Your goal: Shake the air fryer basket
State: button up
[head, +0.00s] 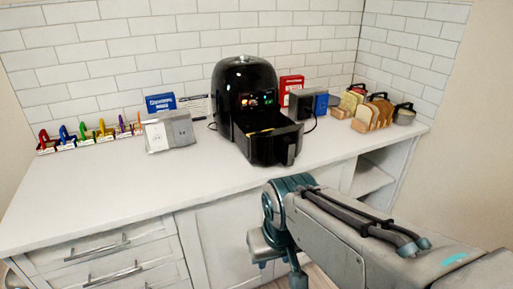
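A black air fryer (246,88) stands on the white counter against the tiled wall, with a lit display on its front. Its black basket (271,145) sticks out of the front toward me, pulled out at least partly. The basket's handle (291,150) faces front right. Something yellowish shows at the basket's top edge, too small to tell what. My arm reaches in from the lower right, below and in front of the counter edge. Its far end points down past the counter front, and my gripper's fingers cannot be made out. Nothing of mine touches the basket.
A grey and white box (169,131) stands left of the fryer. Blue (160,102) and red (291,86) boxes stand behind. A dark appliance (306,103) and bread in a rack (374,111) are at right. The front left counter (110,185) is clear.

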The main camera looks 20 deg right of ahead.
aim_at(283, 143)
jog(key=u, duration=0.8)
jog(key=i, duration=0.6)
jog(key=z, duration=1.2)
